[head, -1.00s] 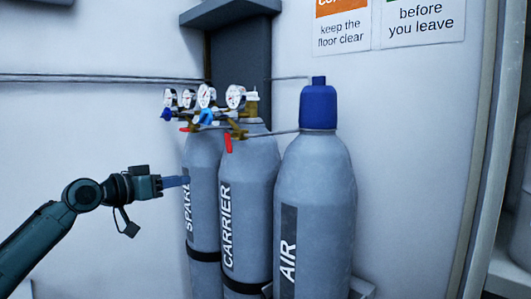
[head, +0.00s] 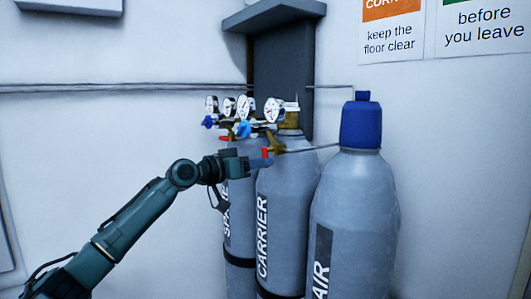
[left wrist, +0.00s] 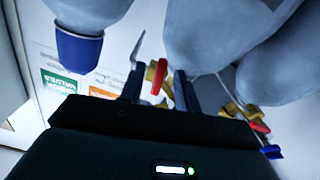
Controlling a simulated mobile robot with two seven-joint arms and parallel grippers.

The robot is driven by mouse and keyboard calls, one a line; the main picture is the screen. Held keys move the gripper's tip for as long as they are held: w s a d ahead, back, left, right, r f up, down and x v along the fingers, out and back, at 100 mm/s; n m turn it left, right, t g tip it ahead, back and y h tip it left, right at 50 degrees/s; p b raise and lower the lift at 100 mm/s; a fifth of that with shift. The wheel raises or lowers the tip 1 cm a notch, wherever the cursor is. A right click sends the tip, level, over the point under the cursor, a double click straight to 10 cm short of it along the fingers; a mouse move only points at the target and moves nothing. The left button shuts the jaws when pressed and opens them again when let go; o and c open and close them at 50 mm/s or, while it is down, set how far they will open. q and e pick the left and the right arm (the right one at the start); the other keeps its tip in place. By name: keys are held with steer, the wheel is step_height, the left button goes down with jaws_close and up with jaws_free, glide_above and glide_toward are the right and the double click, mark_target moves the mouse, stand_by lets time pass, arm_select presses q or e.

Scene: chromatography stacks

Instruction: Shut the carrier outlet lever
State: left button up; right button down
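The carrier cylinder (head: 288,200) stands in the middle, with a brass regulator and gauges on top. Its red outlet lever (head: 265,152) shows just above my left gripper's tip, partly hidden. My left gripper (head: 262,162) is at the lever, in front of the cylinder's shoulder. In the left wrist view, the red lever (left wrist: 158,77) lies between the two dark fingers (left wrist: 159,92), beside the brass valve body (left wrist: 152,72). The fingers are apart, with visible gaps around the lever. My right gripper is not in view.
The air cylinder (head: 358,215) with a blue cap (head: 361,123) stands at right. Thin pipes run along the wall.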

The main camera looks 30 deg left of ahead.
arm_select(q)
steer(key=shift+x, duration=1.25)
steer(key=shift+c, duration=0.4)
